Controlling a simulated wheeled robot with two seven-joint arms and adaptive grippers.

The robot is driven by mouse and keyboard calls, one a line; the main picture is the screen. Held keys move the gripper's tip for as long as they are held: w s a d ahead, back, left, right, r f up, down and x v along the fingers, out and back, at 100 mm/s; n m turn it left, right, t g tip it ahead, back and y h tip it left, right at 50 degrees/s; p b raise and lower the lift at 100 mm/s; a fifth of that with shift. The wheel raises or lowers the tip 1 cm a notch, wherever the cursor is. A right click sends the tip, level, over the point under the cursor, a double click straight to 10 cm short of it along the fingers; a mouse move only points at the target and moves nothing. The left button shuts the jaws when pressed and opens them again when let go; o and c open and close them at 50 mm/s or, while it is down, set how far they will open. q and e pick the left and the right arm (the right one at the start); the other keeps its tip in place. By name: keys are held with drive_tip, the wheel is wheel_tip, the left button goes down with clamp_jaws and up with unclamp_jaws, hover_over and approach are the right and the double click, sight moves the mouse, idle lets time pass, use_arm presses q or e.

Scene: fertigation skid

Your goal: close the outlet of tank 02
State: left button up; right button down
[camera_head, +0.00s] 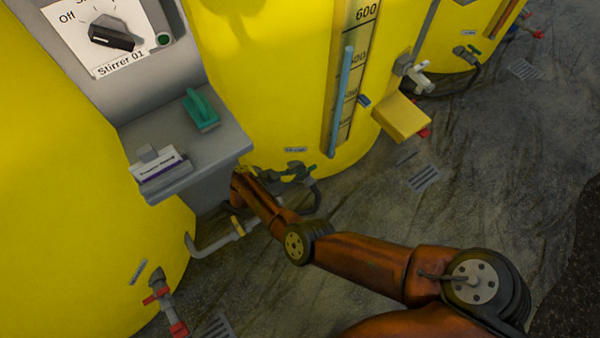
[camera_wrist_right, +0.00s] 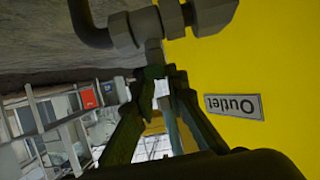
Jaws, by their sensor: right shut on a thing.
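The outlet valve (camera_head: 308,178) sits low on the front of the middle yellow tank (camera_head: 250,80), under a small label (camera_head: 295,150). In the wrist view, the grey valve body and pipe (camera_wrist_right: 125,28) are at the top, with the outlet label (camera_wrist_right: 235,106) on the yellow wall. My right gripper (camera_wrist_right: 160,78) reaches the valve, its fingers closing together on the green valve handle (camera_wrist_right: 154,71). In the head view, my right gripper (camera_head: 280,174) is small and partly merges with the valve. The handle's exact angle is hard to tell. My left gripper is not in view.
A red-handled valve (camera_head: 160,297) is at lower left. A yellow box (camera_head: 402,116) juts out at right.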

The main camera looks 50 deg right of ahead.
drive_tip(key=c, duration=1.9)
unclamp_jaws()
drive_tip(key=shift+c, duration=0.2)
drive_tip(key=v, duration=0.7)
drive_tip(key=shift+a, duration=0.15)
